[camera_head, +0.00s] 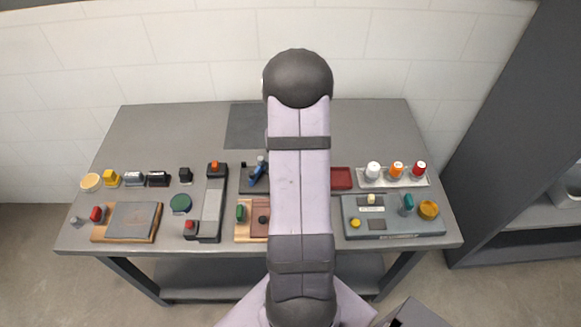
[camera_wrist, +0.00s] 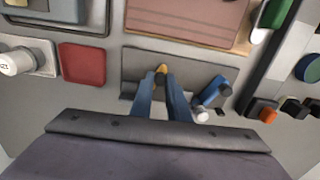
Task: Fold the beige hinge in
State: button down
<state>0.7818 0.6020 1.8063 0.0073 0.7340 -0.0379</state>
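In the wrist view a small tan-yellow piece (camera_wrist: 161,69), perhaps the beige hinge, shows at the tips of my fingers, over a grey plate (camera_wrist: 135,63). Most of it is hidden, so its fold angle cannot be read. My gripper (camera_wrist: 161,80) points down at it, its two blue fingers a narrow gap apart with the piece at the far end of that gap. Whether they touch it cannot be told. In the head view my arm hides the gripper and this piece.
A blue lever with a white end (camera_wrist: 212,95) stands close beside the fingers. A red tray (camera_wrist: 82,64) and white knob (camera_wrist: 14,62) lie to the left. A brown panel on a wooden board (camera_wrist: 190,18) lies beyond. The table's back left (camera_head: 165,130) is clear.

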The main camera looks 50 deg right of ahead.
jog(key=shift+w, duration=0.15)
jog(key=w+m, duration=0.1)
jog(key=m, duration=0.1)
jog(key=w+m, duration=0.1)
jog(key=m, duration=0.1)
jog(key=shift+a, duration=0.15)
jog(key=shift+w+d+m, duration=0.1)
jog(key=shift+w+m, duration=0.35)
jog(key=shift+m, duration=0.5)
jog(key=shift+w+d+m, duration=0.1)
jog(key=shift+w+m, duration=0.35)
jog(key=shift+m, duration=0.5)
jog(key=shift+r, duration=0.1)
jog(key=c, duration=1.7)
grip_release()
jog(key=shift+r+b, duration=0.95)
jog(key=shift+r, duration=2.7)
